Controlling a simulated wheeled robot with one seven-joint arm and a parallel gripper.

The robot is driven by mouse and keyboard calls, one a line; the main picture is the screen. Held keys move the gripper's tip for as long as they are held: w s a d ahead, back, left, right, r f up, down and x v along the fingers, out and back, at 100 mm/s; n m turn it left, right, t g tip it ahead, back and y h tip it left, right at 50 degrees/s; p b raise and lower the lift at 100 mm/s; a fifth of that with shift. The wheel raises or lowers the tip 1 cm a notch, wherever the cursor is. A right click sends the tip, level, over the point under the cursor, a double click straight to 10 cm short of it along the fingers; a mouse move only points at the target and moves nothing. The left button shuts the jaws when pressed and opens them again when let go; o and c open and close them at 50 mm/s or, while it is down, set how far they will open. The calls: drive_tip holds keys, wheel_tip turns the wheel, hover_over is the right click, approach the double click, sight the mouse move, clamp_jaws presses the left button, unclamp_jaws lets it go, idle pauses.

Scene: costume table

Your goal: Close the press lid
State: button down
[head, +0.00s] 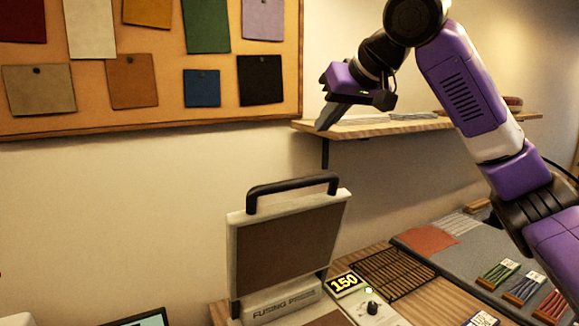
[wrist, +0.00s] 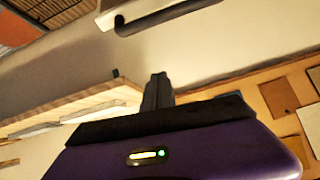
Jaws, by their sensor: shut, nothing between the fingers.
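The press lid (head: 285,240) stands open and near upright at the lower middle of the head view, with a black bar handle (head: 292,184) along its top edge. The press base (head: 340,314) shows only in part at the bottom edge. My gripper (head: 320,127) is shut and empty. It is above the lid and a little to the right of the handle, in front of the left end of the wall shelf, and apart from the lid. In the wrist view my gripper's fingers (wrist: 158,80) are together, and the lid's handle (wrist: 165,16) shows at the top.
A wooden wall shelf (head: 400,126) with flat stacks is close beside my gripper. A cork board (head: 150,124) with swatches hangs at the left. A wire rack (head: 392,275) lies right of the press, and a grey mat (head: 465,262) with thread bundles lies further right.

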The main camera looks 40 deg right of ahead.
drive_tip(key=f, duration=0.1)
drive_tip(key=n+g+p, duration=0.1)
drive_tip(key=p, duration=0.3)
hover_over(314, 196)
wheel_tip(314, 196, down, 9)
drive_tip(key=shift+r, duration=0.1)
drive_tip(key=shift+s+a+f, duration=0.15)
drive_tip(key=shift+s+f, duration=0.2)
drive_tip(key=shift+s, duration=0.1)
